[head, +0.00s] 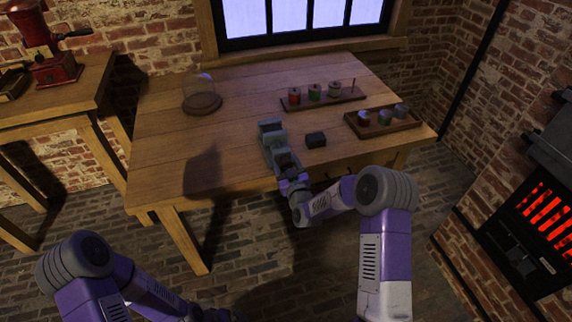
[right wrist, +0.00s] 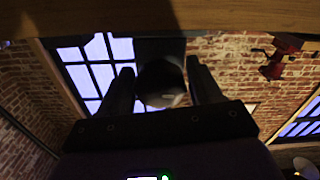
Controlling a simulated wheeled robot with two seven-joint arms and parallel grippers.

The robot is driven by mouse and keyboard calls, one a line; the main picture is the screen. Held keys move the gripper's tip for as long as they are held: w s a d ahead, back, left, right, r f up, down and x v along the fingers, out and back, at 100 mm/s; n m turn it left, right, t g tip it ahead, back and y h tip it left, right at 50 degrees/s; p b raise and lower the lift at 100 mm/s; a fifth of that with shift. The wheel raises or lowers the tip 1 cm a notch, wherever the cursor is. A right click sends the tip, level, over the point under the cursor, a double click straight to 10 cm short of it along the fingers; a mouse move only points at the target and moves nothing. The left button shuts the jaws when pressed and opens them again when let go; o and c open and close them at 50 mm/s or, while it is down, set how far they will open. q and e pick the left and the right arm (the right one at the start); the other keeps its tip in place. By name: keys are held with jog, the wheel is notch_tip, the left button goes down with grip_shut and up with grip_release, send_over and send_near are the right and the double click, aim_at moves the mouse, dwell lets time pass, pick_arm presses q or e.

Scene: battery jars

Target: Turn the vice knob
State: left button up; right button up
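The grey vice (head: 272,143) stands at the front edge of the wooden table in the head view. My right gripper (head: 287,172) is at the near end of the vice and hides its knob there. In the right wrist view the dark round knob (right wrist: 160,82) lies between the two fingers of my right gripper (right wrist: 160,74). The fingers are on either side of it, very close; I cannot tell whether they press on it. My left arm is low at the bottom left of the head view, its gripper end (head: 208,314) dark and partly cut off by the frame.
A small dark block (head: 316,139) lies right of the vice. Behind are a rack (head: 322,98) with several coloured pieces, a tray (head: 384,124) with jars, and a glass dome (head: 202,95). The table's left part is clear. A glowing furnace (head: 541,222) stands at the right.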

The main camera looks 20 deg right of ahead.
aim_at(287, 168)
jog(key=c, duration=0.7)
jog(key=shift+m, duration=0.7)
jog(key=o, duration=1)
jog(key=shift+s, duration=0.1)
jog(key=shift+s+d+p, duration=0.15)
jog(key=shift+s+p, duration=0.65)
jog(key=shift+s, duration=2.9)
jog(key=shift+f, duration=0.1)
